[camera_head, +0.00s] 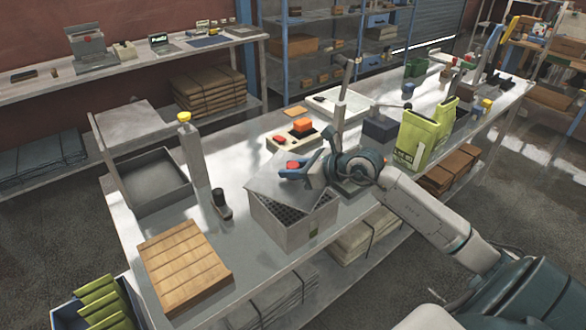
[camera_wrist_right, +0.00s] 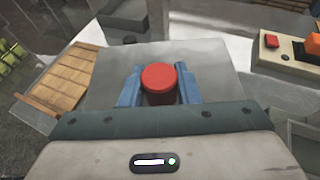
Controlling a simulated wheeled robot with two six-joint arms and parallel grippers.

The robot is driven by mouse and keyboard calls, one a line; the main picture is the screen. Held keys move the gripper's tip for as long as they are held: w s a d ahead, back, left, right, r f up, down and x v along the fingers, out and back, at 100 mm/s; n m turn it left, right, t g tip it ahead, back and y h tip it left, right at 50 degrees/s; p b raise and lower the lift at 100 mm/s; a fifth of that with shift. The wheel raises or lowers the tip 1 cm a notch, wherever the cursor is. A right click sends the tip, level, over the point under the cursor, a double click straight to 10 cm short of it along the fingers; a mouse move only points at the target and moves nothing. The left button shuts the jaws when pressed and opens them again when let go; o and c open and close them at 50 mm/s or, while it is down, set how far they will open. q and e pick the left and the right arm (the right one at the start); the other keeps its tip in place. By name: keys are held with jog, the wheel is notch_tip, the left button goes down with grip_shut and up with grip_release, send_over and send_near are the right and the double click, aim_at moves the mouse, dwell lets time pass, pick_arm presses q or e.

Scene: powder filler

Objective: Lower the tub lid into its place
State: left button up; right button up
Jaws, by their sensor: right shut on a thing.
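My right gripper (camera_head: 298,171) is shut on the red knob (camera_wrist_right: 160,77) of the tub lid, with a blue finger on each side of it. The lid (camera_head: 268,185) is a flat grey square plate; it fills the middle of the right wrist view (camera_wrist_right: 112,78). The lid is over the back part of the grey tub (camera_head: 283,233). It looks turned relative to the tub and leaves the front of the opening uncovered, where a dark perforated inside shows. I cannot tell whether the lid touches the rim. My left gripper is not in view.
A wooden slatted board (camera_head: 182,265) and a small dark-topped bottle (camera_head: 221,204) are left of the tub. A control box with red and orange buttons (camera_head: 293,136) is behind. Green pouches (camera_head: 420,138) stand to the right.

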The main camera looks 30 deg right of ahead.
aim_at(293, 182)
jog(key=shift+a+f+b, duration=0.1)
jog(key=shift+f+b, duration=0.35)
jog(key=shift+f, duration=0.3)
jog(key=shift+f+b, duration=0.7)
jog(key=shift+f, duration=0.3)
jog(key=shift+s+f+b, duration=0.1)
jog(key=shift+f+b, duration=0.5)
jog(key=shift+b, duration=0.1)
jog(key=o, duration=1.2)
